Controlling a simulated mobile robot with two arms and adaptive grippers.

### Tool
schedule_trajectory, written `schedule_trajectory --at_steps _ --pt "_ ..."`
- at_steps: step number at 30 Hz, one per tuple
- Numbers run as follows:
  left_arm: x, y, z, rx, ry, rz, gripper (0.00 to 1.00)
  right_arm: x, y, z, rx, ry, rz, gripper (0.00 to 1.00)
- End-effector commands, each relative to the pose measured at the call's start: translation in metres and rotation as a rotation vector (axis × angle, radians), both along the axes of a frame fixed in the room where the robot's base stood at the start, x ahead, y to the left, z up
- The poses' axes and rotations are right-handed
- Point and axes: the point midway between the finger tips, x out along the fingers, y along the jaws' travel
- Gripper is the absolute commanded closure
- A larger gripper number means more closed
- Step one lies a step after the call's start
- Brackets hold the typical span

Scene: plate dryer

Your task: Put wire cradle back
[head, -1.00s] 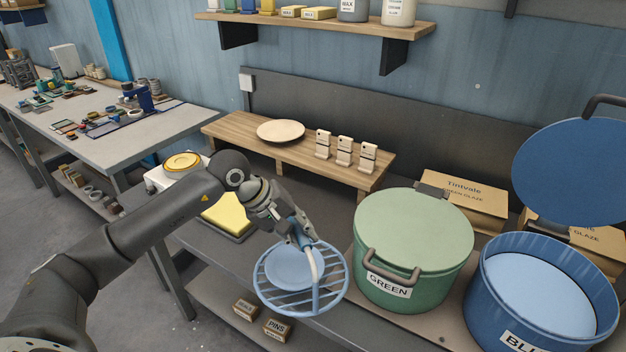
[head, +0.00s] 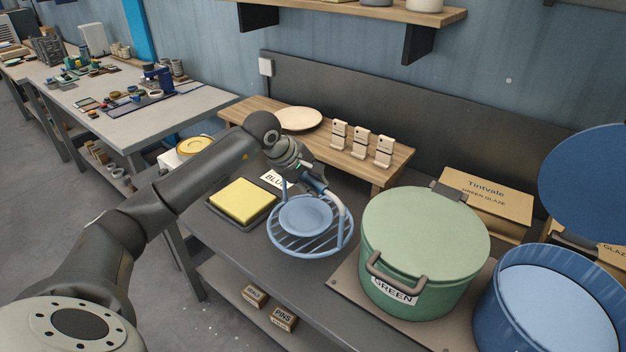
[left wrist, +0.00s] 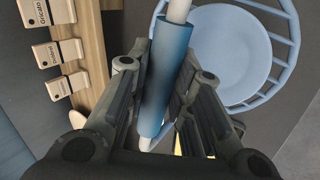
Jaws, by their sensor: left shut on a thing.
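The light blue wire cradle (head: 312,243) holds a light blue plate (head: 304,214) lying in it. My left gripper (head: 320,186) is shut on the cradle's handle, whose blue grip (left wrist: 170,75) runs between the fingers in the left wrist view. The cradle hangs roughly level over the dark bench, between the yellow sponge and the green pot. I cannot tell whether its base touches the bench. A label reading "BLU" (head: 272,178) lies just behind it, partly hidden by my gripper. My right gripper is not in view.
The lidded green pot (head: 425,235) stands close at the right, with the open blue pot (head: 550,310) beyond it. A yellow sponge (head: 243,200) sits in a tray at the left. A low wooden shelf (head: 365,165) with a cream plate and several small stands is behind.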

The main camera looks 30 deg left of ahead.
Motion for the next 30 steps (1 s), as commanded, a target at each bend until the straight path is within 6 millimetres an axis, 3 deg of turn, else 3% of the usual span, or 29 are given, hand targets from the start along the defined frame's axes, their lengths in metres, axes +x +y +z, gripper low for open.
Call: schedule_trajectory --at_steps 18,30 --pt "0.001 0.0 -0.047 0.0 -0.005 0.0 1.0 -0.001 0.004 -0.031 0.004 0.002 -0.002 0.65" --pt "0.001 0.0 -0.055 -0.001 -0.005 -0.001 1.0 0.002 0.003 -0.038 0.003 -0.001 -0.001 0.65"
